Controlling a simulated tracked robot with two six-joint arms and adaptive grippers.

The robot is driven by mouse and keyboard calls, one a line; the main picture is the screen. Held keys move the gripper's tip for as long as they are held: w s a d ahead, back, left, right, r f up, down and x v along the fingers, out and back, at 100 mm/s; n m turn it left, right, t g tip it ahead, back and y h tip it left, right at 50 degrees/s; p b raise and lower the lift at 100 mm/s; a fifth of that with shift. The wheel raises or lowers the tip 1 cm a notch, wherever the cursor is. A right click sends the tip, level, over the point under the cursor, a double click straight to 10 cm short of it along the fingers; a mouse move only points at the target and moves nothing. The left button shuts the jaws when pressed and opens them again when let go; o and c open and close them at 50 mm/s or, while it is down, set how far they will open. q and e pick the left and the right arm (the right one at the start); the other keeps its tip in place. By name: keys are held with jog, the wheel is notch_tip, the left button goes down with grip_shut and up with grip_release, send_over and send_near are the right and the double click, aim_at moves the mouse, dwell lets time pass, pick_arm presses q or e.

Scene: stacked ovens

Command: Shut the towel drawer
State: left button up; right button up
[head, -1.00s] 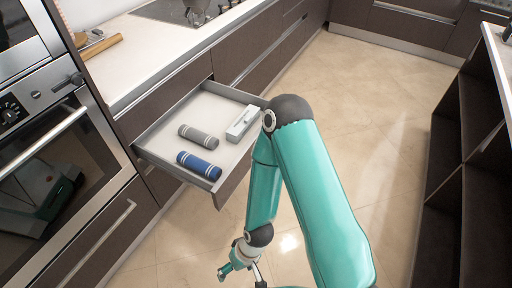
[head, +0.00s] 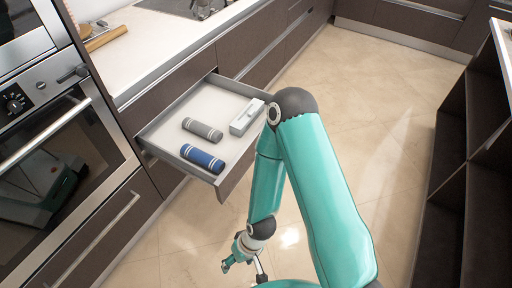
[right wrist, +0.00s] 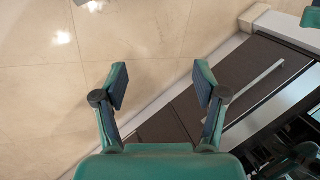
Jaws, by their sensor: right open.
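The towel drawer (head: 160,132) stands open, pulled out from the dark cabinet under the white counter. Inside it lie a rolled grey towel (head: 202,130), a rolled blue towel (head: 203,158) and a white box-like item (head: 247,117). My right gripper (head: 243,265) is low in front of the drawer, apart from it, at the bottom of the head view. In the right wrist view my right gripper (right wrist: 160,85) is open and empty, with floor tiles between its fingers. My right arm hides part of the drawer's right front corner. My left gripper is not in view.
Stacked ovens (head: 60,170) stand left of the drawer. A white counter (head: 150,50) runs above it. A dark open shelf unit (head: 470,170) stands at the right. The tiled floor (head: 345,120) between is clear. The right wrist view shows a cabinet front with a long handle (right wrist: 255,92).

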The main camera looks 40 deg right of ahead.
jog(key=shift+s+m+g, duration=0.4)
jog(key=shift+s+m, duration=0.4)
jog(key=shift+m, duration=0.3)
jog(key=c, duration=0.5)
jog(key=m, duration=0.2)
jog(key=shift+s+d+m+g, duration=0.15)
jog(key=shift+s+m+g, duration=0.15)
jog(key=shift+s+g, duration=0.1)
jog(key=c, duration=0.3)
jog(key=m, duration=0.2)
jog(key=w+m+b, duration=0.1)
jog(key=m, duration=0.1)
jog(key=w+d+m, duration=0.1)
jog(key=m, duration=0.1)
jog(key=shift+w+r+m+b, duration=0.25)
jog(key=shift+m+b, duration=0.05)
jog(key=shift+b, duration=0.05)
grip_shut()
jog(key=m+t+b, duration=0.9)
jog(key=m+b, duration=0.8)
jog(key=m, duration=0.1)
send_near(236, 166)
jog(key=b+x, duration=0.2)
jog(key=x, duration=0.3)
jog(key=shift+s+a+f, duration=0.1)
jog(key=shift+f, duration=0.25)
jog(key=shift+w+a+h, duration=0.15)
jog(key=shift+w+h, duration=0.15)
jog(key=shift+w, duration=0.1)
